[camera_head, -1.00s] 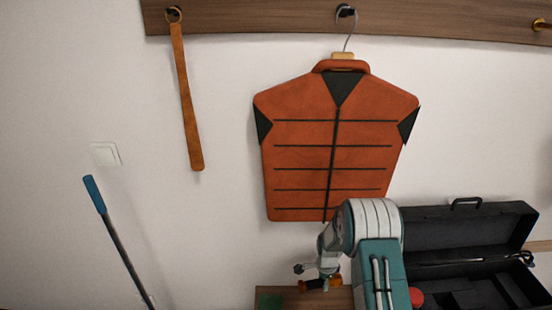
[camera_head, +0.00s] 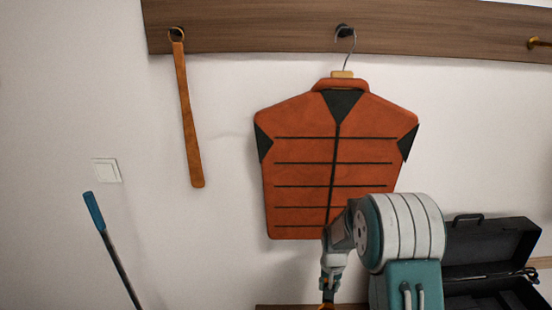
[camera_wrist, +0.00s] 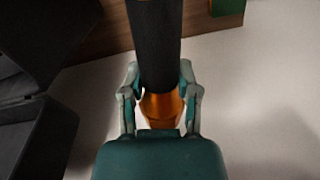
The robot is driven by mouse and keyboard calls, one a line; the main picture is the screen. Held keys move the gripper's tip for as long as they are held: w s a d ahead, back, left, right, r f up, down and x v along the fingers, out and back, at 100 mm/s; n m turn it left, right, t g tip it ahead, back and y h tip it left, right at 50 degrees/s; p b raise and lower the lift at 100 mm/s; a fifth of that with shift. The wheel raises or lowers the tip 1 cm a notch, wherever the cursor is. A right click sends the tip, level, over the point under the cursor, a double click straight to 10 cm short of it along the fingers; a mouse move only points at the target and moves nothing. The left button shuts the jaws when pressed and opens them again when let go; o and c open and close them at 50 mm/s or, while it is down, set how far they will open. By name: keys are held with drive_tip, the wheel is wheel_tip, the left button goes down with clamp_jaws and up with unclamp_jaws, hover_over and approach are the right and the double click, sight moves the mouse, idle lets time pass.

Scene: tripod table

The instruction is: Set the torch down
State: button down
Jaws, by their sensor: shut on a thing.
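The torch (camera_wrist: 155,40) has a dark barrel and orange ends. In the wrist view it runs from the top edge down between the fingers of my gripper (camera_wrist: 160,85), which is shut on it. An orange flared part (camera_wrist: 161,106) shows between the fingers. In the head view my gripper (camera_head: 328,284) points down at the bottom edge, and only a bit of orange shows below it. A brown wooden surface (camera_wrist: 108,32) lies behind the torch in the wrist view. I cannot tell whether the torch touches it.
An open black case (camera_head: 492,245) stands at the right; it fills the left of the wrist view (camera_wrist: 35,130). A green item (camera_wrist: 228,6) is at the wooden surface. An orange vest (camera_head: 300,175) and a brown strap (camera_head: 187,115) hang from a wall rail. A blue-handled stick (camera_head: 94,210) stands left.

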drive_tip(key=shift+s+r+n, duration=0.25)
drive_tip(key=shift+r+n, duration=0.25)
drive_tip(key=shift+n, duration=0.1)
drive_tip(key=shift+s+r+n, duration=0.2)
drive_tip(key=shift+r+n, duration=0.3)
drive_tip(key=shift+n, duration=0.1)
drive_tip(key=s+d+f, duration=0.2)
drive_tip(key=s+f, duration=0.8)
drive_tip(key=f, duration=0.1)
drive_tip(key=s+d+f, duration=0.2)
drive_tip(key=s+f, duration=0.8)
drive_tip(key=f, duration=0.1)
drive_tip(key=w+f, duration=0.3)
drive_tip(key=w, duration=0.1)
drive_tip(key=w+d+f, duration=0.1)
drive_tip(key=w+f, duration=0.2)
drive_tip(key=w, duration=0.2)
drive_tip(key=w+d+f, duration=0.1)
drive_tip(key=w+f, duration=0.3)
drive_tip(key=shift+w, duration=0.25)
drive_tip(key=shift+w+f, duration=0.1)
drive_tip(key=shift+f, duration=1.45)
drive_tip(key=shift+f, duration=0.1)
